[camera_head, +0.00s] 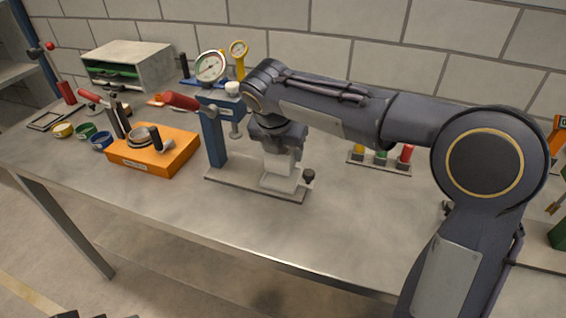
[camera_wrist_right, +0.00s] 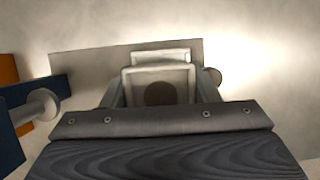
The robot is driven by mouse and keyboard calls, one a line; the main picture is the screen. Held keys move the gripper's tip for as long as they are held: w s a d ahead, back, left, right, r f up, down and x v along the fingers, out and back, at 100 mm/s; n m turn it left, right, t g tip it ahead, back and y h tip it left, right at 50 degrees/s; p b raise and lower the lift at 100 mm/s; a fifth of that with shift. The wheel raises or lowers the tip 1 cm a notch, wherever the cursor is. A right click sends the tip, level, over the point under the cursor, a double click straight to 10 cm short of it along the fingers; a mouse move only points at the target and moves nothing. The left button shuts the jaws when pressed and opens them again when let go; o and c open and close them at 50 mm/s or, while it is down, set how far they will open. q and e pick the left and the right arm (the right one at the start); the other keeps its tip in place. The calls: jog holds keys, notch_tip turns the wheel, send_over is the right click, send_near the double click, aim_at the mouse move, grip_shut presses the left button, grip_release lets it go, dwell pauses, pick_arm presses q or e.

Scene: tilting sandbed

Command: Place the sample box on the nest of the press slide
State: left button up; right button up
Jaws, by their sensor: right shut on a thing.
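The press has a blue column (camera_head: 213,135) with a dial gauge and a red-handled lever, on a long grey base plate (camera_head: 235,183). A black knob (camera_head: 308,175) stands at the plate's right end. My right gripper (camera_head: 281,160) points down over that end. In the right wrist view, a pale grey sample box (camera_wrist_right: 158,72) with a dark round centre sits between its fingers, and the gripper is shut on it. The base plate (camera_wrist_right: 85,62) lies beneath. The box hides the nest; I cannot tell whether they touch.
Left of the press is an orange block (camera_head: 150,160) with a ring and a black knob. Small coloured bowls (camera_head: 86,131) and a grey shelf box (camera_head: 140,62) lie further left. Behind my arm is a rack of coloured pieces (camera_head: 380,158). The front tabletop (camera_head: 200,210) is clear.

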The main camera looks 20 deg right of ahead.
aim_at(283, 162)
jog(key=shift+f+b, duration=0.3)
jog(key=shift+f, duration=1.45)
jog(key=shift+f, duration=0.1)
jog(key=o, duration=0.8)
jog(key=shift+o, duration=0.2)
jog(key=p+v, duration=0.2)
jog(key=v, duration=1)
jog(key=shift+d, duration=0.1)
